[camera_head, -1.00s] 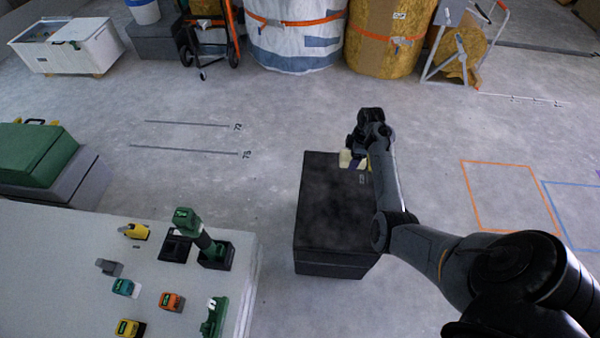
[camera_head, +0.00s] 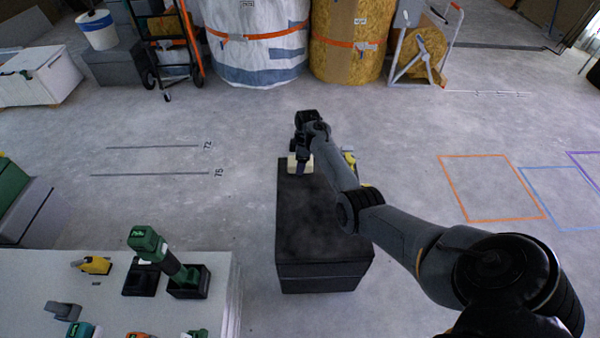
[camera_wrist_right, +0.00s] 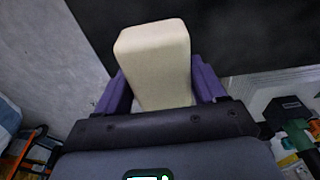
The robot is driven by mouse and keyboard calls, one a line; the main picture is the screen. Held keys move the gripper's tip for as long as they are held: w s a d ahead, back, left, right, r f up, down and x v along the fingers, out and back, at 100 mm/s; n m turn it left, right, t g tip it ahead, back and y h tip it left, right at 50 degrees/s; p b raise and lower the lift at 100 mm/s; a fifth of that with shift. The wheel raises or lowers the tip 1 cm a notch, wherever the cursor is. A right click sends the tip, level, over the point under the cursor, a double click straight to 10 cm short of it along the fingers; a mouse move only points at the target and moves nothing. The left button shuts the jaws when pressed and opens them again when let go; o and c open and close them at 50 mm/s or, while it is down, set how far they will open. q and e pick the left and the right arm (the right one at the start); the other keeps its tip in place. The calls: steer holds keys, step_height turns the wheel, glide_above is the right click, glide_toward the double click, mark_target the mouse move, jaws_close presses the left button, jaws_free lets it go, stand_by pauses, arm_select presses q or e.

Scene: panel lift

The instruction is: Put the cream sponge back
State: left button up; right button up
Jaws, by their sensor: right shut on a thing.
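The cream sponge (camera_wrist_right: 157,60) is a pale block held between the purple fingers of my right gripper (camera_wrist_right: 160,90) in the right wrist view. In the head view my right gripper (camera_head: 302,166) is at the far left corner of the black box (camera_head: 322,235), with the sponge (camera_head: 292,163) showing at its fingers. The gripper is shut on the sponge. I cannot tell whether the sponge touches the box top. My left gripper is not in view.
A yellow item (camera_head: 350,158) is partly hidden behind my right arm at the box's far right. A white table (camera_head: 215,290) at lower left holds a green drill (camera_head: 160,255) and several small tools. Most of the box top is bare. Large wrapped rolls (camera_head: 255,40) stand at the back.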

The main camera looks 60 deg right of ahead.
steer(key=shift+f+b, duration=1.7)
steer(key=shift+f, duration=0.35)
steer(key=shift+r, duration=0.1)
steer(key=o, duration=1)
